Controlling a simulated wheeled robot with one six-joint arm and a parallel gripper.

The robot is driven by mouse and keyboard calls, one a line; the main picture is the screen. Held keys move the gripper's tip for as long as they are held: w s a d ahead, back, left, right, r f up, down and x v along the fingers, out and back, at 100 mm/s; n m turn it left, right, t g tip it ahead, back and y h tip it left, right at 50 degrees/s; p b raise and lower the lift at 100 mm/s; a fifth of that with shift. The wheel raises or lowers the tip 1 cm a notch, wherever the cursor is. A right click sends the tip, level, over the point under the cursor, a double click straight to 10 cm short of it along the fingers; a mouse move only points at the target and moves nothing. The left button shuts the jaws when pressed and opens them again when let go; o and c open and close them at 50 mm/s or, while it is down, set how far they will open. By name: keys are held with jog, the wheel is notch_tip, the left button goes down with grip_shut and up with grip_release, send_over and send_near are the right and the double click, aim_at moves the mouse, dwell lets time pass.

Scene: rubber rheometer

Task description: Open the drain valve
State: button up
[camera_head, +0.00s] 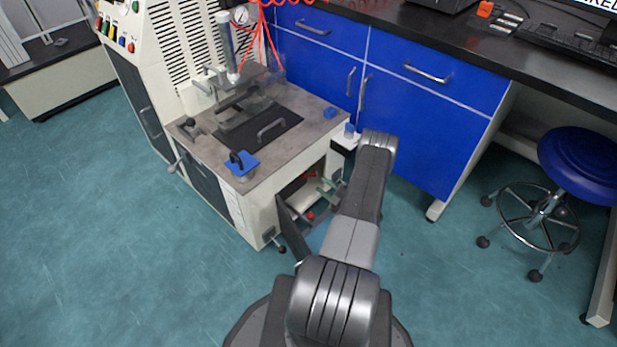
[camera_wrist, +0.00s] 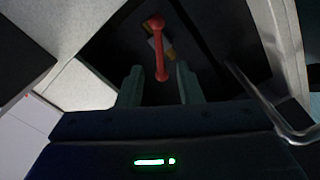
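The drain valve's red handle (camera_wrist: 160,52) stands out against the dark inside of an open cabinet in the wrist view. It looks like a bar with a rounded far end, and a small yellowish part lies behind its middle. My gripper (camera_wrist: 159,70) is open, with one finger on each side of the handle's near end. Gaps show between the handle and both fingers, so it is not gripped. In the head view my gripper (camera_head: 327,185) is partly hidden at the lower cabinet opening of the machine, near a small red part (camera_head: 311,175).
The cabinet door (camera_head: 292,226) stands open beside my arm; a chrome handle (camera_wrist: 268,103) is close on the right in the wrist view. The machine's worktop (camera_head: 265,165) is above the opening. Blue drawers (camera_head: 425,100) stand behind and a blue stool (camera_head: 580,160) at right.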

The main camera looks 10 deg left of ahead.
aim_at(310, 176)
jog(key=b+x, duration=0.1)
jog(key=x, duration=0.7)
jog(key=shift+w+a, duration=0.1)
jog(key=shift+w, duration=0.05)
grip_shut()
